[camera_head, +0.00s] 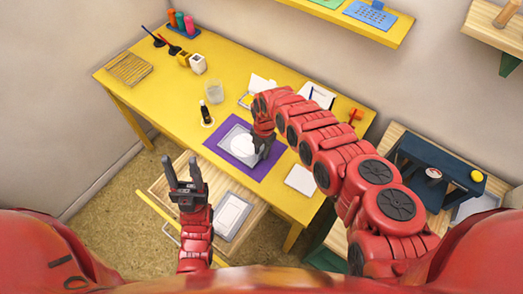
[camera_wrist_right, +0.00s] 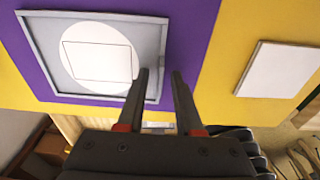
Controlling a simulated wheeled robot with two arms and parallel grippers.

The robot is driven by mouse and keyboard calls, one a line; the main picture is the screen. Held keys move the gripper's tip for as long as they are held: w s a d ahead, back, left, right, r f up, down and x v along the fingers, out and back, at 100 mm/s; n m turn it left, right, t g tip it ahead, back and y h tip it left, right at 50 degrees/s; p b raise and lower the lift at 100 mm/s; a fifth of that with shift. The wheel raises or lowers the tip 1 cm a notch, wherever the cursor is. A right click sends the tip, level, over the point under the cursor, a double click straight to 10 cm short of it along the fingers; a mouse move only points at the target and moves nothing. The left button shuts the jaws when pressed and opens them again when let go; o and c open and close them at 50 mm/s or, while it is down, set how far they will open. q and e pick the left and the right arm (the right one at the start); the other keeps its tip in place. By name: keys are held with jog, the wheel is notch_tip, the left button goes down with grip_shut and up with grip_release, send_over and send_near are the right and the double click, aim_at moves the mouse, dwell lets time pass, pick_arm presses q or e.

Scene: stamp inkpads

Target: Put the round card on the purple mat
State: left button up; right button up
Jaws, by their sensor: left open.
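The purple mat (camera_head: 262,172) lies flat on the yellow table. A grey framed tray (camera_head: 222,143) rests on it, and a white round card (camera_head: 241,147) lies in the tray. In the right wrist view the round card (camera_wrist_right: 68,52) carries a square outline (camera_wrist_right: 97,61); I cannot tell whether this is a separate square card. My right gripper (camera_head: 260,150) is low at the tray's right side. Its fingers (camera_wrist_right: 161,72) are apart, with the tray's edge seen between them; contact is unclear. My left gripper (camera_head: 184,166) is open and empty, before the table's front edge.
A second grey tray with a white piece (camera_head: 232,214) lies on a low wooden bench in front. A white square card (camera_head: 300,180) lies right of the mat. A black bottle (camera_head: 205,113) and a glass (camera_head: 214,88) stand behind. A dark blue rack (camera_head: 430,165) is at right.

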jog(key=shift+r, duration=0.2)
notch_tip(320, 180, up, 12)
jog(key=w+b, duration=0.1)
jog(key=shift+d, duration=0.3)
